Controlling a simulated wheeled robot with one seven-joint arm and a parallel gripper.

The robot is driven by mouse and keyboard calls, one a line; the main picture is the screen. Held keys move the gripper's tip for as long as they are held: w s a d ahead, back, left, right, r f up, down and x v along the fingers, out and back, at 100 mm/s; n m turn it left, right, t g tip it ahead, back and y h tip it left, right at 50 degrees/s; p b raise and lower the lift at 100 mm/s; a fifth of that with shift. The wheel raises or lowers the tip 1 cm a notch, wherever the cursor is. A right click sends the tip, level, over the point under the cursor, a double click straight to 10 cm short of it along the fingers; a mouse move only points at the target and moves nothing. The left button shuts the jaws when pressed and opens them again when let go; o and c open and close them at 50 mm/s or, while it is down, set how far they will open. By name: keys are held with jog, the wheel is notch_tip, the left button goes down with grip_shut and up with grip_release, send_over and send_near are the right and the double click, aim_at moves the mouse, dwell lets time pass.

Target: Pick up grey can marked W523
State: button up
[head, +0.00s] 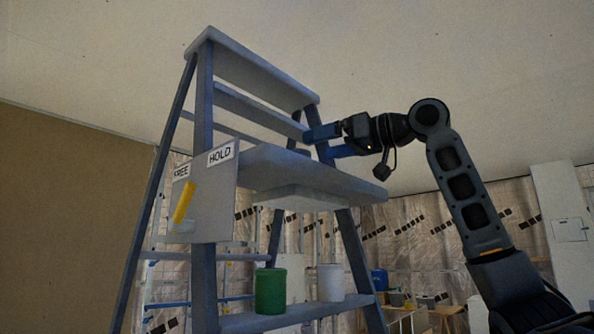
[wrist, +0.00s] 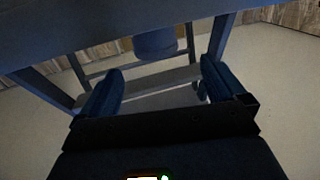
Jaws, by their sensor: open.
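In the head view a pale grey can (head: 330,283) stands on the low shelf of a blue-grey stepladder (head: 204,110), right of a green can (head: 270,291). No W523 marking is readable on either. My gripper (head: 320,143) is open, with blue fingers pointing left, just above the right part of the ladder's upper shelf (head: 300,170). Nothing is gripped.
A plate (head: 208,205) labelled HOLD, with another partly hidden label, carries a tilted yellow handle (head: 184,202) on the ladder's left side. Ladder rails and the top step surround the gripper. A workbench with a blue container (head: 379,279) stands behind.

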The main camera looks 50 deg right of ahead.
aim_at(304, 152)
jog(key=x, duration=0.2)
jog(key=p+x, duration=0.1)
jog(key=x, duration=0.1)
jog(key=p+x, duration=0.1)
jog(key=x, duration=0.1)
jog(key=shift+w+d+f, duration=0.1)
jog(key=shift+d+f, duration=0.15)
jog(key=c, duration=1.3)
